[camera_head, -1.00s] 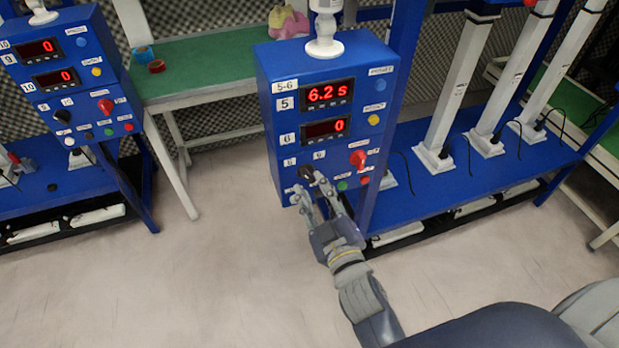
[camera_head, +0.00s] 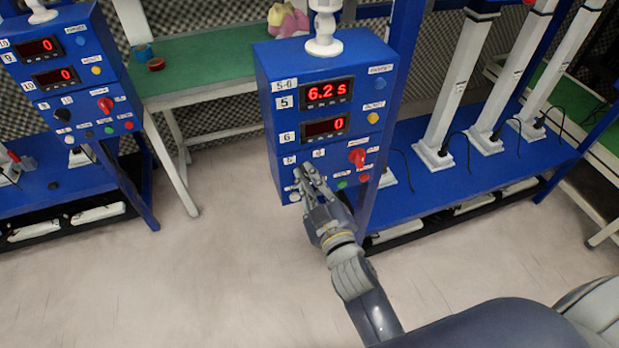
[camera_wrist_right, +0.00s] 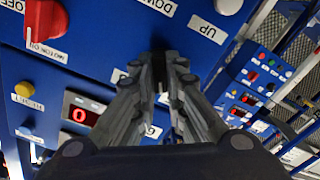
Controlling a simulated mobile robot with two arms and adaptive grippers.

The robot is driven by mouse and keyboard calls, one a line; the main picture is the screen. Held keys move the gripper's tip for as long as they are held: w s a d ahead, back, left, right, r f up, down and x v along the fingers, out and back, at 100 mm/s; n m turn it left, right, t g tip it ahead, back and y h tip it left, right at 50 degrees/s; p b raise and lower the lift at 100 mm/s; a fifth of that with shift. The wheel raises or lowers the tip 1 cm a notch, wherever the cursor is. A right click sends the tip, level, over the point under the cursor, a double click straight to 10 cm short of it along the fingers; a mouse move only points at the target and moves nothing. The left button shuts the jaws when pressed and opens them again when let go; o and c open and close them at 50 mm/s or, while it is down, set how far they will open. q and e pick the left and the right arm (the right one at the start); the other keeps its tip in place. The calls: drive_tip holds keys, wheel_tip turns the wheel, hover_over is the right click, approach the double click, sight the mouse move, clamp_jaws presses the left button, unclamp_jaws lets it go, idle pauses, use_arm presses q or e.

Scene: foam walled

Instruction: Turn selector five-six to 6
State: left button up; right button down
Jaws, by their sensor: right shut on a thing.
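The blue 5-6 control box (camera_head: 268,110) stands near the middle of the head view, its 5 display (camera_head: 325,93) reading 6.2 s and its 6 display (camera_head: 325,128) reading 0. My right gripper (camera_head: 306,172) is at the lower left of its front panel, covering the selector there. In the right wrist view, my right gripper (camera_wrist_right: 162,72) has its fingertips closed around the dark selector knob (camera_wrist_right: 158,66). The fingers hide most of the knob, so I cannot tell which way it points. My left gripper is not in view.
A red switch (camera_head: 357,157) sits right of my gripper, with a green button (camera_head: 342,184) below it. A yellow button (camera_head: 373,118) is higher up. A similar blue 9-10 box (camera_head: 70,90) stands at the left, and a green table (camera_head: 215,75) behind.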

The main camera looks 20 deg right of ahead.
drive_tip(key=shift+m, duration=0.3)
drive_tip(key=shift+d+m+p, duration=0.2)
drive_tip(key=shift+m+p, duration=3.2)
drive_tip(key=shift+m, duration=2.2)
drive_tip(key=c, duration=1.6)
unclamp_jaws()
drive_tip(key=shift+c, duration=0.2)
